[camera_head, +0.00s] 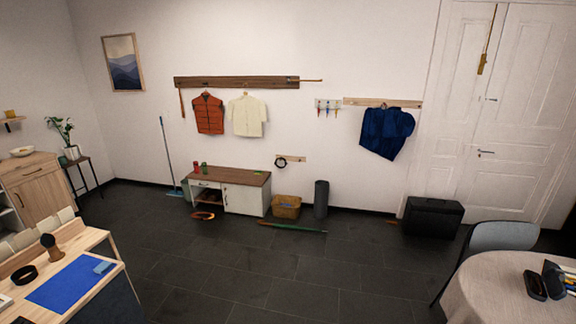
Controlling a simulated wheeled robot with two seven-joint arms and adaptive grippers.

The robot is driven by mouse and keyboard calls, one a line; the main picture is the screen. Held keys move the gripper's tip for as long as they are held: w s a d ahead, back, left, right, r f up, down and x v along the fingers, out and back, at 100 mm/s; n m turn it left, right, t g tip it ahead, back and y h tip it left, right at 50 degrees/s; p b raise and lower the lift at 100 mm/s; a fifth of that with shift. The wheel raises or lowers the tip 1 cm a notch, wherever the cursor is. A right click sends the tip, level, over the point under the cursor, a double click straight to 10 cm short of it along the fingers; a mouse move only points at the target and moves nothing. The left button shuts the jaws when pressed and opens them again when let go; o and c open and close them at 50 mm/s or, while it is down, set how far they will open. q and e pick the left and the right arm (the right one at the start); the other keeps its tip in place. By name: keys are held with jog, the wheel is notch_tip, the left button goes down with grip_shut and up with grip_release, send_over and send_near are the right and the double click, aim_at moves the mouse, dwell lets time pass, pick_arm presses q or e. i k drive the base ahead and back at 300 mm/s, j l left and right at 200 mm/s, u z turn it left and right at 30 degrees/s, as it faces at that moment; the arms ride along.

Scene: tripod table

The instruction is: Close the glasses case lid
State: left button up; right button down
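A small dark case-like object (535,286) lies on the round table with a pale cloth (488,285) at the lower right. It may be the glasses case, and its dark interior looks exposed, but it is too small to tell for sure how its lid stands. A second dark item with blue and orange parts stands right beside it, partly cut off by the picture's right edge. Neither of my grippers is in view.
A grey chair (500,237) stands behind the round table. A wooden desk with a blue mat (72,284) is at the lower left. A low bench (245,194), a basket (287,207) and a black suitcase (432,217) line the wall. The dark tiled floor between is mostly clear.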

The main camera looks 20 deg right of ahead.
aim_at(553, 282)
jog(key=i+z, duration=0.25)
jog(key=i, duration=0.2)
jog(key=i+z, duration=0.3)
jog(key=i, duration=0.15)
jog(key=i+z, duration=0.35)
jog(key=i+j+z, duration=0.1)
jog(key=i+z, duration=1.35)
jog(key=z, duration=0.25)
jog(key=i+z, duration=0.25)
jog(key=z, duration=0.15)
jog(key=i+z, duration=0.3)
jog(key=i+j+z, duration=0.15)
jog(key=z, duration=0.15)
jog(key=i, duration=0.05)
